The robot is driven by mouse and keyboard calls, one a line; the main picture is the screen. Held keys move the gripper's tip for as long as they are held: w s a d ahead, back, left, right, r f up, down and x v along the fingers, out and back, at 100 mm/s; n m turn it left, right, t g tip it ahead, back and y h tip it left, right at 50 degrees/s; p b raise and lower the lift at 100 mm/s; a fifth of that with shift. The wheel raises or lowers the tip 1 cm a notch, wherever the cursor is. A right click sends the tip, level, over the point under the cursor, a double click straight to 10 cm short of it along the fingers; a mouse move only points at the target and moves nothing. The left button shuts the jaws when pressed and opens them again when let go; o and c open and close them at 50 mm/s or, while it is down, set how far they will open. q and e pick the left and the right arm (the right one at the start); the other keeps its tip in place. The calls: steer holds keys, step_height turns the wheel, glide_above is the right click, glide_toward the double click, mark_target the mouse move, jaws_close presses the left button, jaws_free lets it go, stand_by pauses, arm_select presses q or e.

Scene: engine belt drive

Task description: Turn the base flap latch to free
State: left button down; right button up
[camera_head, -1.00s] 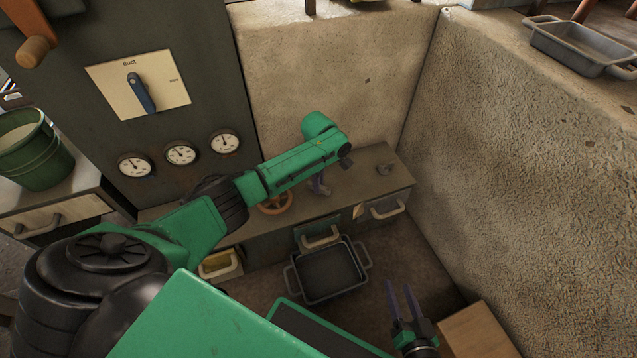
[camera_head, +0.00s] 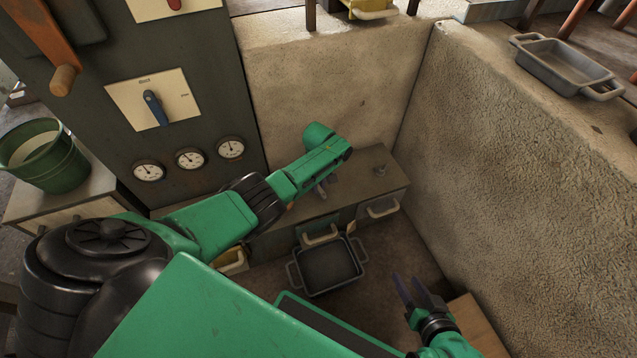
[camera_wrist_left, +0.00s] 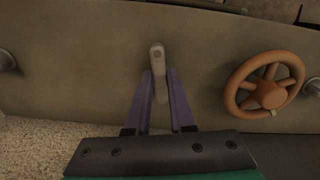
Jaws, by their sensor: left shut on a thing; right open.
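The latch (camera_wrist_left: 157,62) is a small grey lever on the flat top of the low base box, seen in the left wrist view. Its pivot end is at the top of the picture and its free end points down between my fingers. My left gripper (camera_wrist_left: 159,85) is shut on the lever, one purple finger on each side. In the head view my left gripper (camera_head: 323,188) is over the base box (camera_head: 352,192), and the latch cannot be made out there. My right gripper (camera_head: 411,286) is open and empty, low beside the box's front.
An orange handwheel (camera_wrist_left: 265,88) stands right of the latch in the wrist view. A dark tray (camera_head: 328,266) lies on the floor before the box. A rough wall (camera_head: 530,170) bounds the right side. A gauge panel (camera_head: 215,115) rises behind my left arm.

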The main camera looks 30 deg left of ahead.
arm_select(q)
steer(key=shift+m, duration=1.1)
steer(key=c, duration=0.8)
jaws_free()
